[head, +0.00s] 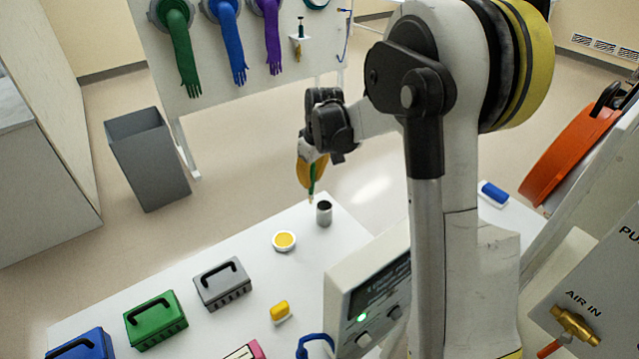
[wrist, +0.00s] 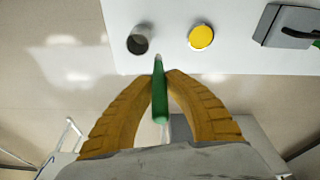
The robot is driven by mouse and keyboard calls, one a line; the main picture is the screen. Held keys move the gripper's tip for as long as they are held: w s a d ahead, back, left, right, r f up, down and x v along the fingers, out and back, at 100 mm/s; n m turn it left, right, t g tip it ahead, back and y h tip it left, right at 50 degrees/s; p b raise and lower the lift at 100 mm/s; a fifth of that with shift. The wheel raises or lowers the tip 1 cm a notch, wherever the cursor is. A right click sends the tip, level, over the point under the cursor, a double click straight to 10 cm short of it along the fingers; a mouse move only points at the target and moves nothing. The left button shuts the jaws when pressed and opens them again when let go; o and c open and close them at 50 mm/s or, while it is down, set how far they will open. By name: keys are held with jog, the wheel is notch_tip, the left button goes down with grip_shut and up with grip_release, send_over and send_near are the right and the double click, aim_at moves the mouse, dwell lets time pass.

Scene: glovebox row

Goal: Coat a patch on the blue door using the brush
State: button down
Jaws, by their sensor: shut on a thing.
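My gripper (head: 311,174) has yellow fingers and is shut on the brush (head: 312,187), which has a green handle. The brush points down above the far edge of the white table, near the grey cup. The wrist view shows the green brush (wrist: 160,105) between the two curved fingers (wrist: 159,78), its tip toward the table edge. A small round dish with yellow contents (head: 284,241) stands on the table; it also shows in the wrist view (wrist: 201,37). I see no blue door in either view; an orange round door (head: 571,150) shows at the right.
A grey open cup (head: 324,214) stands beside the dish. Grey (head: 222,285), green (head: 156,320) and blue (head: 82,346) cases line the white table (head: 200,262). A yellow block (head: 280,311) and a control box (head: 370,290) are nearer. A grey bin (head: 150,160) stands behind.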

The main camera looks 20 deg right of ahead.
jog(key=s+a+f+t+b, duration=0.25)
jog(key=s+a+b, duration=0.3)
jog(key=a, duration=0.45)
jog(key=shift+y, duration=0.4)
jog(key=shift+w+d+f+b, duration=0.1)
jog(key=shift+w+f+b, duration=0.05)
jog(key=shift+f+b, duration=1.25)
jog(key=shift+w+d+f+b, duration=0.1)
jog(key=shift+f+b, duration=1.15)
jog(key=shift+b, duration=0.1)
jog(key=shift+f+b, duration=0.4)
jog(key=shift+f, duration=0.2)
notch_tip(320, 180, up, 7)
jog(key=p, duration=0.5)
jog(key=shift+p, duration=0.3)
jog(key=shift+r, duration=0.1)
